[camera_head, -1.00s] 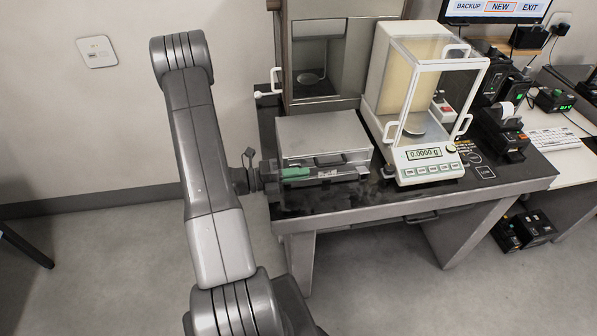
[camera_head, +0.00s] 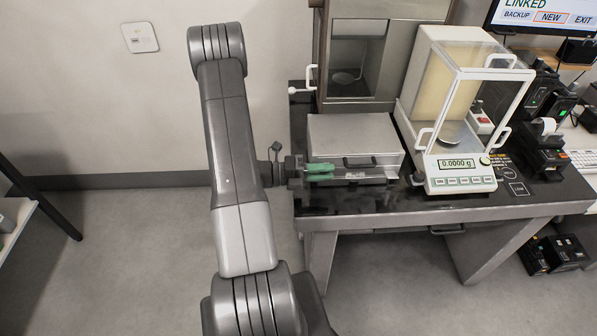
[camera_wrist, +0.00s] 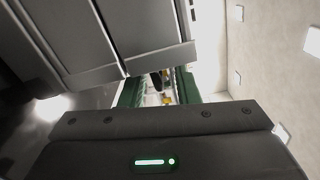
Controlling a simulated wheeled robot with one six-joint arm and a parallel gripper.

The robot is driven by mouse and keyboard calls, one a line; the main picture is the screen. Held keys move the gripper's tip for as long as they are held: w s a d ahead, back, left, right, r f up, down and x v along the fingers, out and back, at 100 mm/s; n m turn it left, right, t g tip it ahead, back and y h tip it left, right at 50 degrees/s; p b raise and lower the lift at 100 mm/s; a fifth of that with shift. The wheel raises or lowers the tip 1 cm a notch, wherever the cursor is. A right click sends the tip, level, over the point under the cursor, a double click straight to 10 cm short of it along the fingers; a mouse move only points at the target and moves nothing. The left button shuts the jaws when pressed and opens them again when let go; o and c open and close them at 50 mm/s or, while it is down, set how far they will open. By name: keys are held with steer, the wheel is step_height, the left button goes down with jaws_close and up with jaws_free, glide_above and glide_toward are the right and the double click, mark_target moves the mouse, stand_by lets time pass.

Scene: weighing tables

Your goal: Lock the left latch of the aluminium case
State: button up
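The aluminium case (camera_head: 354,134) is closed and lies on the dark table top, its front with a dark handle (camera_head: 361,162) facing me. My gripper (camera_head: 322,172) has green fingers and is at the left part of the case's front, reaching in from the left. The left latch is hidden behind the fingers in the head view. In the wrist view the case (camera_wrist: 140,32) fills the upper left. There my green fingers (camera_wrist: 160,90) stand apart, with a small dark piece between them that I cannot identify. I cannot tell whether they touch the case.
A balance (camera_head: 462,178) with a glass draft shield stands close to the right of the case. A metal cabinet (camera_head: 362,55) with a glass window stands behind it. The table's front edge (camera_head: 400,218) is just before the case. The floor to the left is free.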

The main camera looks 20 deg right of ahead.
steer(key=b+v, duration=0.2)
steer(key=v, duration=1.1)
steer(key=shift+d, duration=0.15)
steer(key=p+x, duration=0.2)
steer(key=x, duration=1.1)
steer(key=shift+s+d, duration=0.15)
steer(key=shift+d, duration=0.15)
steer(key=shift+a, duration=0.1)
